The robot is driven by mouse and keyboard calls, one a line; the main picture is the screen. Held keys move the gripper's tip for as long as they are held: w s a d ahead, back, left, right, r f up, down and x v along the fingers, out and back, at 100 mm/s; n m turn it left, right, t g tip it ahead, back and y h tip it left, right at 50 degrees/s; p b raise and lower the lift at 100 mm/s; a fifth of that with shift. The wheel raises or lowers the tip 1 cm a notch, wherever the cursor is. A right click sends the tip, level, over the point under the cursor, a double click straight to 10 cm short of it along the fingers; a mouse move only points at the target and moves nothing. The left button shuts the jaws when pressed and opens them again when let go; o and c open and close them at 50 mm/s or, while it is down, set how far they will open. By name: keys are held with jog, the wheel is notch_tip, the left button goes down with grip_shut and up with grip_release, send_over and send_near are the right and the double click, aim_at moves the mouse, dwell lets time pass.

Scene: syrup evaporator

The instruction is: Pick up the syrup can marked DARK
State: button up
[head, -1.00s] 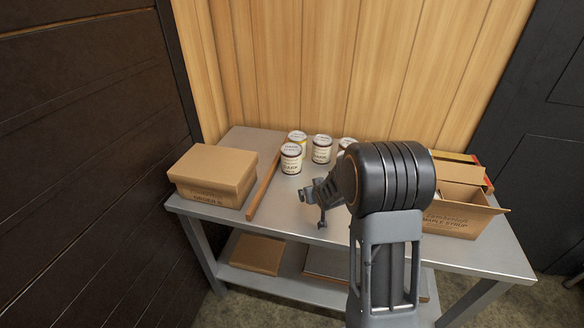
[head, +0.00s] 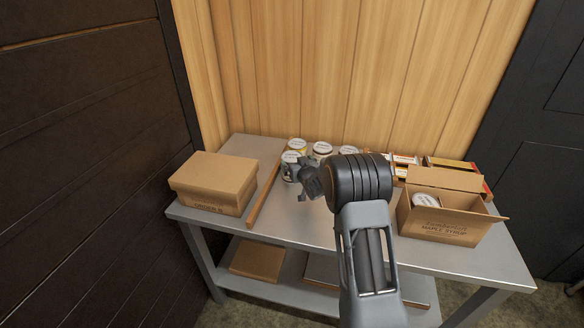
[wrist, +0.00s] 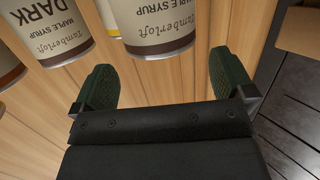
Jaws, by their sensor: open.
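The can marked DARK (wrist: 62,48) is at the upper left of the wrist view, its label upside down. Another maple syrup can (wrist: 155,30) is at the top middle, ahead of my open, empty gripper (wrist: 163,76); its grade word is out of frame. In the head view the cans stand in a group at the back of the table, and their labels are too small to read. My gripper (head: 299,181) is beside the front left can (head: 289,158) and partly covers it. I cannot tell whether they touch.
A closed cardboard box (head: 213,182) and a wooden strip (head: 264,192) are to the left on the metal table (head: 290,226). An open maple syrup carton (head: 440,228) at the right holds a can (head: 427,200). A plank wall (head: 320,70) stands close behind the cans.

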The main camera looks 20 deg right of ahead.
aim_at(292, 157)
jog(key=shift+p+x, duration=0.65)
jog(key=shift+x, duration=2.15)
jog(key=shift+f, duration=0.1)
jog(key=c, duration=1.6)
jog(key=shift+r, duration=0.2)
